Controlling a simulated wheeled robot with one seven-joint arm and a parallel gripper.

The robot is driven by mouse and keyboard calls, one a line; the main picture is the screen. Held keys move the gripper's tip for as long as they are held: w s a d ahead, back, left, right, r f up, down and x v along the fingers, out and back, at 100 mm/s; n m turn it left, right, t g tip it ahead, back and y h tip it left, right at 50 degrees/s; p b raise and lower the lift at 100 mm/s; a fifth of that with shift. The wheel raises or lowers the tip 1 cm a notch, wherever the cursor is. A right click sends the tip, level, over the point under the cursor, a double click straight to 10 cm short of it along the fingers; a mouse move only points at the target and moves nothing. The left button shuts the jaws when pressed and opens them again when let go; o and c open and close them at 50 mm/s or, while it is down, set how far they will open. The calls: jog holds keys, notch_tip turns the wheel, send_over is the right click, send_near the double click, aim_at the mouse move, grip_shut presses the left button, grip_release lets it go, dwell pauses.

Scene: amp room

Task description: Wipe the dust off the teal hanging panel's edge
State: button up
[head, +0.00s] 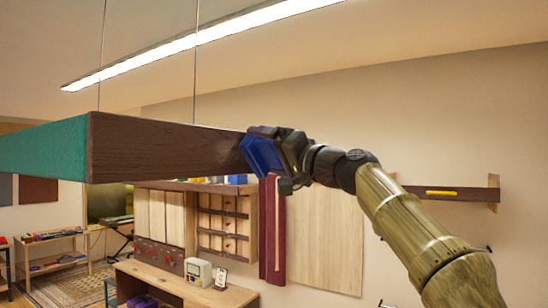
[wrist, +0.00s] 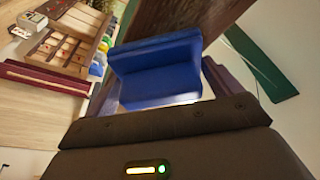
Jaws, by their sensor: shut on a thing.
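The teal hanging panel (head: 45,148) hangs from thin wires at the left of the head view. Its long dark brown edge (head: 165,150) runs right toward my gripper (head: 268,150). In the wrist view the brown edge (wrist: 185,18) is at the top, and a teal strip (wrist: 258,65) shows at the right. My gripper is shut on a blue block-like wiper (head: 258,156), which fills the middle of the wrist view (wrist: 155,72). The wiper is at the right end of the brown edge; whether it touches cannot be told. No dust can be made out.
A long lit lamp (head: 200,38) hangs above the panel. A wall shelf (head: 475,196) with a yellow item is at the right. Open air lies around the panel's front.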

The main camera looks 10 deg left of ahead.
aim_at(250, 150)
jog(key=shift+s+a+b, duration=0.35)
jog(key=shift+s, duration=0.45)
jog(key=shift+s+a+b, duration=0.35)
jog(key=shift+s+b, duration=0.05)
jog(key=shift+s, duration=0.4)
jog(key=shift+s+a+b, duration=0.3)
jog(key=shift+s+b, duration=0.1)
jog(key=shift+s, duration=0.35)
jog(key=shift+s+a+b, duration=0.35)
jog(key=shift+s+b, duration=0.05)
jog(key=shift+s, duration=0.4)
jog(key=shift+s+a+b, duration=0.3)
jog(key=shift+s+b, duration=0.05)
jog(key=shift+s, duration=0.45)
jog(key=shift+s, duration=0.1)
jog(key=shift+s+a+b, duration=0.25)
jog(key=shift+s+a, duration=0.1)
jog(key=shift+s, duration=0.4)
jog(key=shift+s+a+b, duration=0.2)
jog(key=shift+s+a, duration=0.1)
jog(key=shift+s, duration=0.4)
